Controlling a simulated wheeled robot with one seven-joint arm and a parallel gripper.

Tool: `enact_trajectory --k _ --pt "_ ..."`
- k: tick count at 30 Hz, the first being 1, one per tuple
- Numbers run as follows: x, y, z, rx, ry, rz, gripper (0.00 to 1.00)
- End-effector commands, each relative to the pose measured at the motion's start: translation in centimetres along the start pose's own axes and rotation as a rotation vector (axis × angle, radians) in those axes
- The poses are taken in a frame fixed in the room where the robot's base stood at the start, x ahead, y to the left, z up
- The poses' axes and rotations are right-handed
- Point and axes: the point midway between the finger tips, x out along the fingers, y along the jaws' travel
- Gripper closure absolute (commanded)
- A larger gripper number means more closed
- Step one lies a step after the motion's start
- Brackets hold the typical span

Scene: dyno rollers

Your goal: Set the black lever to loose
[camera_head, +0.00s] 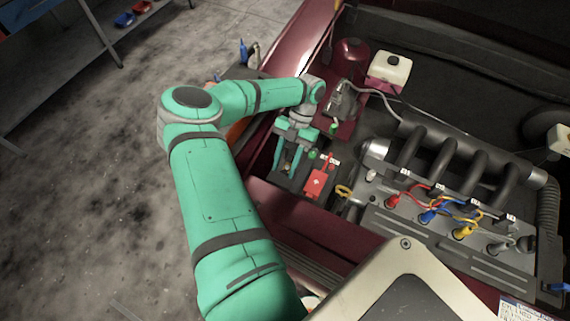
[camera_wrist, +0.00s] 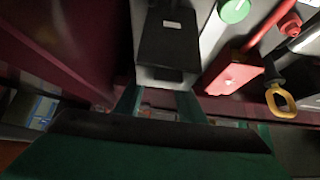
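The black lever (camera_wrist: 168,45) shows in the wrist view as a dark block with a small pale label, at the top centre. A red lever (camera_wrist: 232,72) lies to its right; it also shows in the head view (camera_head: 319,181). My gripper (camera_wrist: 160,102) has its two green fingers apart, just below the black lever's near end in the wrist view. I cannot tell whether the fingers touch it. In the head view my gripper (camera_head: 288,162) points down over the battery area, left of the red lever, and hides most of the black lever.
A yellow ring handle (camera_wrist: 280,100) is right of the red lever. A green round cap (camera_wrist: 234,10) is above it. The dark red car body edge (camera_head: 300,40) runs along the left. The engine with coloured plug leads (camera_head: 430,215) fills the right side.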

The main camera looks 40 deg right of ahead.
Motion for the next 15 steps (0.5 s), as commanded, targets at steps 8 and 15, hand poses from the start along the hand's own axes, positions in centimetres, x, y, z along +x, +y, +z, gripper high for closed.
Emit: enact_trajectory --k 8,15 --pt "-0.9 0.0 0.0 -0.001 -0.001 0.001 0.64" --pt "-5.0 0.0 0.1 -0.002 -0.003 0.002 0.64"
